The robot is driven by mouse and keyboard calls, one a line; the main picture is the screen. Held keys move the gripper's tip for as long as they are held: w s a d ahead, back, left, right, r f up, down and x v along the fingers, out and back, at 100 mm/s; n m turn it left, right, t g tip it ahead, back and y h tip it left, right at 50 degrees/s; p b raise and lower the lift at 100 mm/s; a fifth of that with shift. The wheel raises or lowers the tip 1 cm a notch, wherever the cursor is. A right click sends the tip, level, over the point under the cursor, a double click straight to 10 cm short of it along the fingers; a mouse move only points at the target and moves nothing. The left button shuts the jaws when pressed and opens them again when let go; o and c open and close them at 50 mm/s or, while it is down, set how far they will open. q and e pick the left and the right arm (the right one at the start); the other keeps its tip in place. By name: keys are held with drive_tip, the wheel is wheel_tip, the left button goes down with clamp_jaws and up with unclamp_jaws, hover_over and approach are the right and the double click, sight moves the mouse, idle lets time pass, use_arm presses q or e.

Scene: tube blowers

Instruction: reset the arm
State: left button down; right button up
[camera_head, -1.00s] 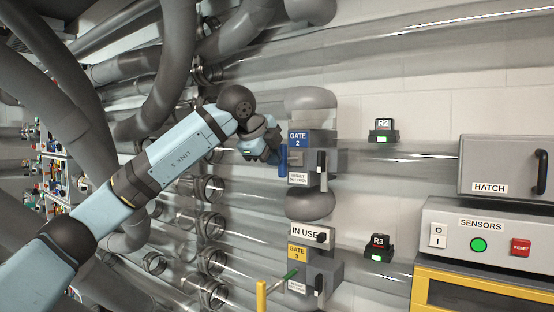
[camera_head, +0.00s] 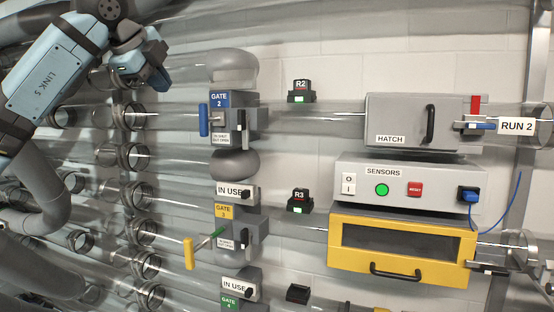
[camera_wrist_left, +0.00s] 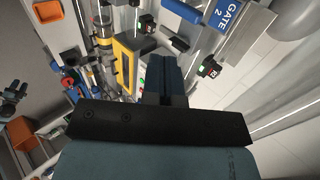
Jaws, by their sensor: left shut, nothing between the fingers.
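My left gripper (camera_head: 158,82) is at the upper left of the head view, shut and empty. Its light-blue arm comes in from the left edge, bent at a dark joint. The gripper is up and left of the blue Gate 2 handle (camera_head: 203,120), clearly apart from it. In the left wrist view my closed blue fingers (camera_wrist_left: 167,72) point up the picture, with the Gate 2 label (camera_wrist_left: 228,14) beyond them to the upper right. My right gripper cannot be made out in either view.
Clear tubes with open ring ends (camera_head: 134,156) fill the left. The Gate 3 box (camera_head: 238,228) has a yellow-tipped lever (camera_head: 189,253) sticking out. On the right are the grey hatch (camera_head: 395,107), the sensors panel (camera_head: 345,196) and a yellow drawer (camera_head: 345,270).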

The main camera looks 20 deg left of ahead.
use_arm(q)
drive_tip(key=w+d+f+m+g+h+p, duration=0.3)
drive_tip(key=d+f+m+h, duration=0.55)
drive_tip(key=d+f, duration=0.9)
drive_tip(key=s+d+f+g+h, duration=0.35)
drive_tip(key=d+f+h, duration=0.75)
drive_tip(key=f, duration=0.4)
drive_tip(key=s+a+f+n+t+y+p, duration=0.1)
drive_tip(key=s+a+f+n+t+y, duration=0.15)
drive_tip(key=f+n+t+y, duration=0.35)
drive_tip(key=s+a+f+n+t+y+p, duration=0.15)
drive_tip(key=s+f+n+t, duration=0.25)
drive_tip(key=f+n, duration=0.5)
drive_tip(key=s+a+f+n+t+y+p, duration=0.1)
drive_tip(key=s+a+f+n+t+y, duration=0.15)
drive_tip(key=f+n+t+y, duration=0.5)
drive_tip(key=s+a+f+n+g+y, duration=0.2)
drive_tip(key=s+f+g, duration=0.7)
drive_tip(key=s+f, duration=0.9)
drive_tip(key=shift+s+f+p, duration=0.2)
drive_tip(key=shift+s+p, duration=0.2)
drive_tip(key=shift+s, duration=0.35)
